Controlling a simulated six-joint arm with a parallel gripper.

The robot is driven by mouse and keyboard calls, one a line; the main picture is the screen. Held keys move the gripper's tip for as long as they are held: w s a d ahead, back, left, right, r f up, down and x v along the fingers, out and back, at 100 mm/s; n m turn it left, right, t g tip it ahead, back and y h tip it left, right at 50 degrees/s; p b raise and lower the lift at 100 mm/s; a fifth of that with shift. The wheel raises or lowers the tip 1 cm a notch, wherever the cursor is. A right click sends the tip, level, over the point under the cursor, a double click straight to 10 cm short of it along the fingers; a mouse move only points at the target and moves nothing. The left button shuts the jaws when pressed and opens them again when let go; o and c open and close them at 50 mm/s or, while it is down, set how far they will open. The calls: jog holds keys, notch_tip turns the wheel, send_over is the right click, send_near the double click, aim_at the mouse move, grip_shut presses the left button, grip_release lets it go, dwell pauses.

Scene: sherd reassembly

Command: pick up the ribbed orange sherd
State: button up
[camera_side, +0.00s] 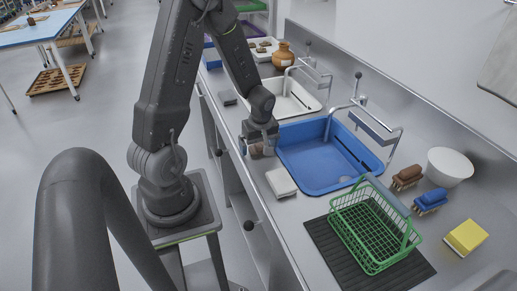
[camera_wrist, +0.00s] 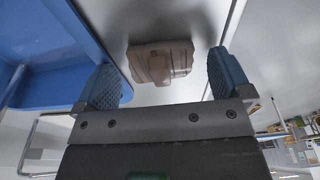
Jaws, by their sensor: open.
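A ribbed, dull brown-orange sherd (camera_wrist: 160,60) lies on the metal counter in the wrist view. In the side view the sherd (camera_side: 256,150) is small and partly hidden by my gripper, at the left edge of the blue basin. My gripper (camera_side: 258,148) is open and low over the counter there. In the wrist view its two blue ribbed fingers (camera_wrist: 166,76) stand wide apart, with the sherd ahead and roughly between them. I see gaps on both sides of the sherd. Neither finger visibly touches it.
A blue basin (camera_side: 295,166) with a tap borders the sherd on the right. A white block (camera_side: 281,182) lies just in front of it. A green basket (camera_side: 377,248) stands on a dark ribbed mat (camera_side: 323,245). Brushes, a white bowl (camera_side: 450,163) and a yellow sponge (camera_side: 466,235) are farther right.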

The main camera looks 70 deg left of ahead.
aim_at(259, 145)
jog(key=c, duration=1.1)
jog(key=shift+o, duration=0.2)
jog(key=shift+r, duration=0.1)
jog(key=shift+r, duration=0.6)
notch_tip(259, 145, up, 3)
jog(key=shift+f, duration=0.2)
jog(key=s+a+r, duration=0.5)
jog(key=s+r, duration=0.2)
jog(key=s, duration=0.3)
jog(key=shift+s+a, duration=0.15)
jog(key=shift+a, duration=0.1)
